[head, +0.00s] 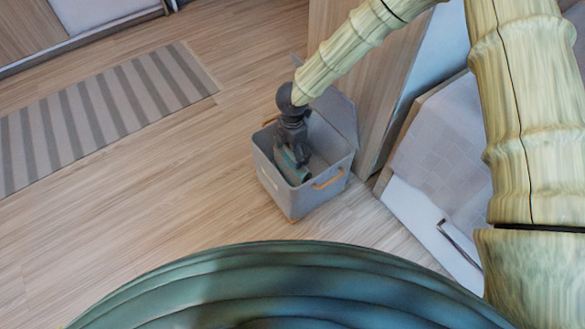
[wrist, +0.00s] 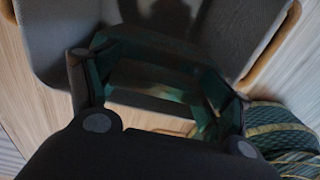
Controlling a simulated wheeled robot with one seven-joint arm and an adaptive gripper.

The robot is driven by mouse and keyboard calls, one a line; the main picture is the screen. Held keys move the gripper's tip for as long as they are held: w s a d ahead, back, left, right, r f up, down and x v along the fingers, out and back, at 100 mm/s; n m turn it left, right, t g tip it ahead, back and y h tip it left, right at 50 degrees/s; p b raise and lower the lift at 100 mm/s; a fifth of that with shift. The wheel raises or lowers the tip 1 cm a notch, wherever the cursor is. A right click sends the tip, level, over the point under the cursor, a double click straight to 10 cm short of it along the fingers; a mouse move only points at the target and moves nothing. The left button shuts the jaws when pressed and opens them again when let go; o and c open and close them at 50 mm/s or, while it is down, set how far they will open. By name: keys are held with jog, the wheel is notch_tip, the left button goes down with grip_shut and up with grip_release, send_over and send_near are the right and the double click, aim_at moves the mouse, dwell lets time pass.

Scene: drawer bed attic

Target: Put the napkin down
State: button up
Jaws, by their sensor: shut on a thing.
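My gripper (head: 293,150) points down inside an open grey storage box (head: 283,192) on the floor. It is shut on the napkin (head: 291,168), a teal-green bundle partly hidden by the fingers.
The box has orange handles (head: 328,180) and a raised grey lid (head: 335,112) at its back. A wooden panel (head: 365,75) and a white unit with a handle (head: 430,220) stand to the right. A striped rug (head: 100,110) lies left. Wooden floor there is clear.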

jog(key=shift+f+b, duration=1.5)
jog(key=shift+f, duration=2.5)
jog(key=o, duration=1.2)
jog(key=shift+c, duration=0.2)
notch_tip(320, 180, up, 12)
jog(key=p, duration=0.5)
jog(key=shift+r, duration=0.2)
